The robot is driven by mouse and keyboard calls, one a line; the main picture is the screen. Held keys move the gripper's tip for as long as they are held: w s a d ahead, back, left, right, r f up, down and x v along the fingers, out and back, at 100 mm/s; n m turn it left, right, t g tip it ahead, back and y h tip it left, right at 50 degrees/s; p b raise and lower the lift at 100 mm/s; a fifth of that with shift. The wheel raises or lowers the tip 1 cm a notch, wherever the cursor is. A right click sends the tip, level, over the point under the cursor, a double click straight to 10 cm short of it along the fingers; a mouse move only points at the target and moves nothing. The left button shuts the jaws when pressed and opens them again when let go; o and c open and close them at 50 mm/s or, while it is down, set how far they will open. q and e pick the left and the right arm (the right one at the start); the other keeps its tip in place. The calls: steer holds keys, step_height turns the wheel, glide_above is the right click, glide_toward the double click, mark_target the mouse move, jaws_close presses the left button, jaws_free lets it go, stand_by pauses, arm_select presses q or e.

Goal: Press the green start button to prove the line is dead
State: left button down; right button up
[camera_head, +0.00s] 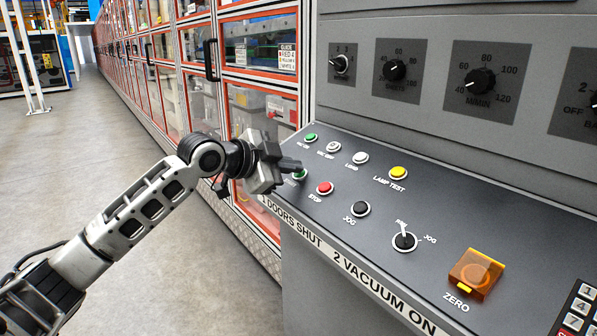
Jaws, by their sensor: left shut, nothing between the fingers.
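The green start button (301,174) is at the left end of the lower row on the sloped control panel (440,210). Most of its label is hidden by my gripper. My left gripper (296,167) is shut and empty, with its fingertips right at the button's upper edge. I cannot tell whether they touch it or whether it is pushed in. Another green button (311,137) sits at the left of the upper row. The red stop button (325,188) is just right of the start button. My right gripper is not in view.
White buttons (360,158), a yellow lamp test button (398,172), a black jog button (361,208), a selector switch (404,240) and an orange zero cover (475,273) share the panel. Red-framed cabinets (250,70) stand behind. The floor at left is clear.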

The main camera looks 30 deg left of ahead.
arm_select(q)
steer(key=shift+s+a+r+p, duration=0.15)
steer(key=shift+s+r+p, duration=0.15)
steer(key=shift+r+p, duration=0.4)
steer(key=shift+s+a+r+p, duration=0.1)
steer(key=shift+s+r+p, duration=0.05)
steer(key=shift+r+p, duration=0.35)
steer(key=r, duration=0.1)
steer(key=s+r+p, duration=0.1)
steer(key=r+p, duration=0.1)
steer(key=shift+s+a+r, duration=0.3)
steer(key=shift+r, duration=0.05)
stand_by(0.6)
